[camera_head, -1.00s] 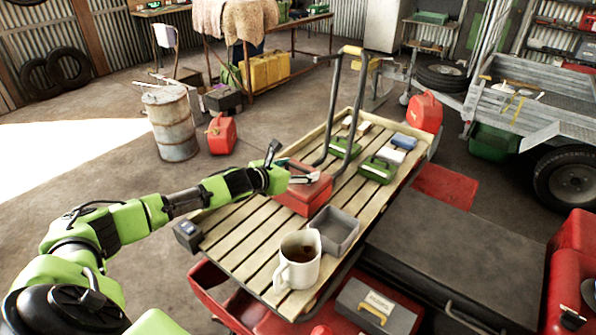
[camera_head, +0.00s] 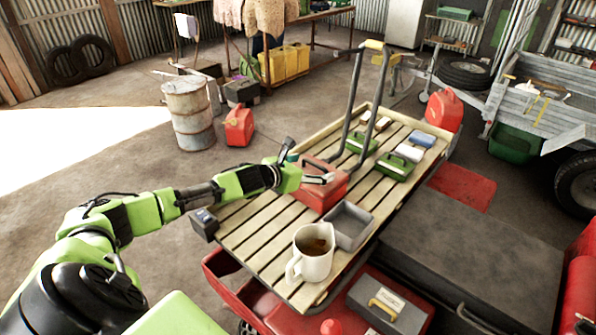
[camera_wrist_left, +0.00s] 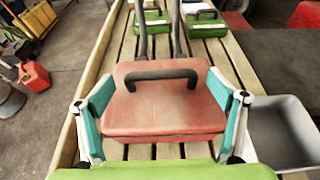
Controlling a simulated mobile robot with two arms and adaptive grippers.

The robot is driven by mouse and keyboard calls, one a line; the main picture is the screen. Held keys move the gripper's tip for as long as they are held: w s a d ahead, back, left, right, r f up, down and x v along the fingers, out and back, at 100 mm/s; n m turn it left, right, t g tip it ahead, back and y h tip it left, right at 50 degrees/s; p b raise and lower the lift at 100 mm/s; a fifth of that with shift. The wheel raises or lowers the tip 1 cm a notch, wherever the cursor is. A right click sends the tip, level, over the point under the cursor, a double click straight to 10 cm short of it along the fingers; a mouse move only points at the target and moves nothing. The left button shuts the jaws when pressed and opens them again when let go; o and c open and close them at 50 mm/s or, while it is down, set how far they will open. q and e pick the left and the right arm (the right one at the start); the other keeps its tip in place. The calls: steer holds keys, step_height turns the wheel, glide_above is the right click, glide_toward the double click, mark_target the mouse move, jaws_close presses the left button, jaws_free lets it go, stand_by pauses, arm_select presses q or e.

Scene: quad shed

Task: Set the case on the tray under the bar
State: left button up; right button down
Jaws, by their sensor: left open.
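A red case (camera_head: 322,193) with a dark handle lies on the slatted wooden bed of a trolley (camera_head: 262,262). In the left wrist view the case (camera_wrist_left: 165,105) fills the middle, its handle on top. My left gripper (camera_head: 303,170) is open at the case. Its two teal fingers stand on either side of the case in the wrist view; I cannot tell whether they touch it. A grey open-topped tray (camera_head: 348,228) sits beside the case and looks empty. A dark bar (camera_head: 353,110) with a yellow top rises from the trolley behind the case. My right gripper is out of view.
A mug (camera_head: 312,256) stands near the tray. Two green cases (camera_head: 395,166) and small boxes lie farther back on the trolley. A grey case (camera_head: 388,302) with a yellow handle stands in front. A red can (camera_head: 238,126) and drum (camera_head: 190,115) stand on the floor.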

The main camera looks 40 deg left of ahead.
arm_select(q)
steer(key=b+v, duration=0.3)
steer(key=v, duration=0.7)
steer(key=shift+s, duration=0.15)
steer(key=shift+r, duration=0.1)
